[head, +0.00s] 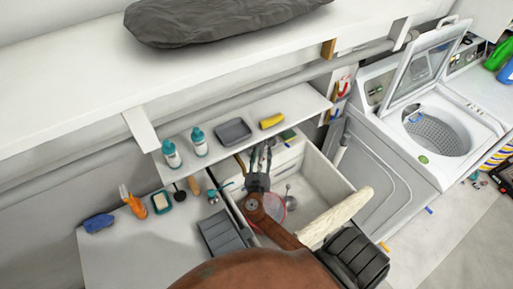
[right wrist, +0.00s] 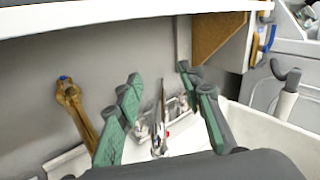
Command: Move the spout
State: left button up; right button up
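The white sink basin (head: 325,180) is below the small shelf in the head view. My right gripper (head: 260,151) reaches over it toward the back wall. In the right wrist view its two green-grey fingers (right wrist: 162,90) are apart, with a gap between them. A thin metal faucet part (right wrist: 160,135), which looks like the spout, stands in that gap with a small red mark near it. I cannot tell whether a finger touches it. A brass-coloured piece with a blue tip (right wrist: 75,100) is left of the fingers. In the head view the spout is not clear behind my gripper.
A shelf (head: 290,103) with bottles, a grey tray (head: 233,131) and a yellow item (head: 271,120) overhangs the back of the sink. A dark rack (head: 222,233) is left of the basin. A cream cloth-like piece (head: 335,217) lies over the front rim. A washing machine (head: 410,120) stands right.

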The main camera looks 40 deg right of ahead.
jog(key=b, duration=0.5)
send_near(262, 149)
jog(key=x, duration=0.3)
jog(key=shift+w+d+f, duration=0.1)
jog(key=shift+f, duration=0.25)
jog(key=shift+f+b, duration=0.25)
jog(key=shift+b, duration=0.1)
jog(key=shift+w+f, duration=0.1)
jog(key=shift+w+d, duration=0.25)
jog(key=shift+d, duration=0.05)
jog(key=x, duration=0.6)
jog(key=shift+w+d, duration=0.3)
jog(key=shift+d, duration=0.05)
pick_arm(q)
notch_tip(262, 149, down, 7)
jog(key=s, duration=0.1)
jog(key=shift+s, duration=0.35)
pick_arm(e)
jog(key=shift+c, duration=0.7)
grip_shut()
